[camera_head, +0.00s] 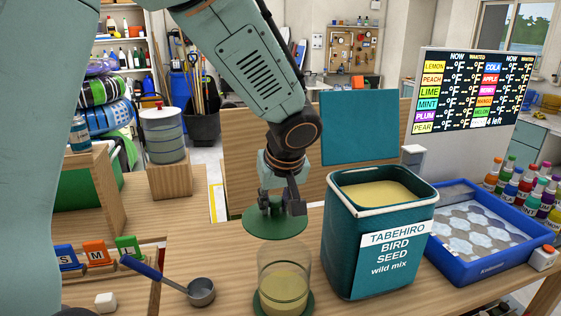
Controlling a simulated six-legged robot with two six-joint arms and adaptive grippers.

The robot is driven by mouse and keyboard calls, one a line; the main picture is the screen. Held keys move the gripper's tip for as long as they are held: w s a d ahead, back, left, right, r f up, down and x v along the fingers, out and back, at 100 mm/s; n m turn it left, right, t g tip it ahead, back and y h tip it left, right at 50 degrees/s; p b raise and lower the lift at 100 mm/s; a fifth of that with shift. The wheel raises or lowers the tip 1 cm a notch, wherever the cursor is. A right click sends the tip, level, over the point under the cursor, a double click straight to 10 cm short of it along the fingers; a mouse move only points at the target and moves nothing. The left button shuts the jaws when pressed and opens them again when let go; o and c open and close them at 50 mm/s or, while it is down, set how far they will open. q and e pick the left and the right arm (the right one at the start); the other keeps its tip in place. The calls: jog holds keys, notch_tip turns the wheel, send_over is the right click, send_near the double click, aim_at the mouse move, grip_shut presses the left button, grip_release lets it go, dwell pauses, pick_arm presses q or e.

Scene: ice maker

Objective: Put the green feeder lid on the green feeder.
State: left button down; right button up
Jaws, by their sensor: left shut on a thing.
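The green feeder lid (262,226) is a flat green disc in the head view, just left of the middle. My left gripper (276,205) comes down from above and is shut on the top of the lid. The green feeder (283,292) stands on the table below, a clear cylinder partly filled with tan seed on a green base. The lid is above the feeder and a little to its left. Whether it touches the feeder's rim cannot be told. My right gripper is not in view.
A teal bird seed bin (375,240) stands close at the right of the feeder. Beyond it is a blue tray (437,267) with bottles behind. A scoop (201,291) with a blue handle lies at the left, near coloured S, M, L blocks (95,252).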

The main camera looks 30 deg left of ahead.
aim_at(285, 214)
pick_arm(q)
jog(key=f, duration=0.2)
jog(key=w+d+f, duration=0.1)
jog(key=shift+w+d+r, duration=0.1)
jog(key=shift+w+d, duration=0.1)
jog(key=shift+w, duration=0.05)
jog(key=shift+s+d+n, duration=0.1)
jog(key=shift+n, duration=0.2)
jog(key=shift+s+f, duration=0.1)
jog(key=shift+f, duration=0.1)
jog(key=shift+f+b, duration=0.5)
jog(key=shift+f, duration=0.1)
notch_tip(285, 214, down, 2)
jog(key=shift+f+b, duration=0.1)
jog(key=shift+b, duration=0.55)
notch_tip(285, 214, down, 2)
jog(key=b, duration=0.2)
jog(key=shift+f+b, duration=0.25)
jog(key=shift+b, duration=0.15)
